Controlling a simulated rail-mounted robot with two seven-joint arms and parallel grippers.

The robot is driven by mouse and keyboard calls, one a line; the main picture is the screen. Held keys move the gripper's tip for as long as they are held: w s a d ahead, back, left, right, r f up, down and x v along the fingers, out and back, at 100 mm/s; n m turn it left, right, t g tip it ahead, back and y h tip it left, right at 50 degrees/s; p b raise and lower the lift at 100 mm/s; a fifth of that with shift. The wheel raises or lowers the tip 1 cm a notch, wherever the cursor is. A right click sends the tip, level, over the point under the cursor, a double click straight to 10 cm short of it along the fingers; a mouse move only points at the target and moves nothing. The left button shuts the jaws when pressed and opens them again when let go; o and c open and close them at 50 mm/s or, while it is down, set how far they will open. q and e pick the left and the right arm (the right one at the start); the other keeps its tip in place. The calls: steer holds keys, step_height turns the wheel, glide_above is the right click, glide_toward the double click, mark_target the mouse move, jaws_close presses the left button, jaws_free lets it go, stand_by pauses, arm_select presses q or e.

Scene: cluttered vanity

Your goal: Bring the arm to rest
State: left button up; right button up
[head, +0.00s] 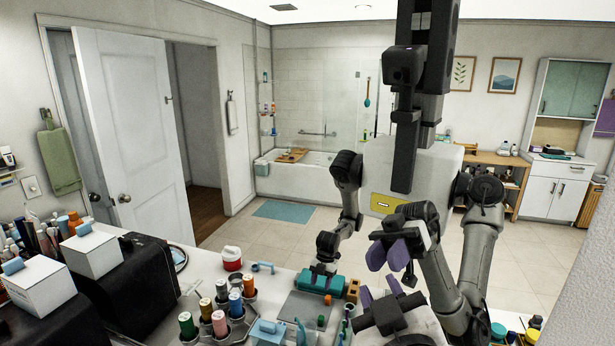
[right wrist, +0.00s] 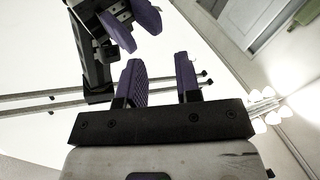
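My right gripper (head: 380,292) has purple fingers that point up, in the lower right of the head view above the counter. In the right wrist view its two fingers (right wrist: 160,82) stand apart with nothing between them, so it is open and empty. My left gripper itself does not show.
White boxes (head: 38,284) stand on dark cases at the left. More small items lie at the lower right. The room behind appears reflected.

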steer(key=s+d+f+m+g+p, duration=0.2)
steer(key=s+d+f+g+p, duration=0.4)
steer(key=f, duration=0.5)
steer(key=s+d+f+m+g+p, duration=0.15)
steer(key=s+d+f, duration=0.25)
steer(key=s+f, duration=0.5)
arm_select(q)
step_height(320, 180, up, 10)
steer(key=p, duration=0.1)
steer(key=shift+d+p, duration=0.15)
steer(key=shift+p, duration=0.15)
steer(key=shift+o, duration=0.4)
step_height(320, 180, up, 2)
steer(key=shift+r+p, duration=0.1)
steer(key=shift+p, duration=1.05)
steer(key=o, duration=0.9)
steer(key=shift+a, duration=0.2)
arm_select(e)
steer(key=s+d+f+g, duration=0.1)
steer(key=s+f+g, duration=0.5)
steer(key=s+f, duration=0.7)
steer(key=s, duration=0.4)
steer(key=shift+g+h, duration=0.35)
steer(key=shift+h, duration=0.05)
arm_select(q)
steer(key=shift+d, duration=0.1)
arm_select(e)
steer(key=shift+d, duration=0.1)
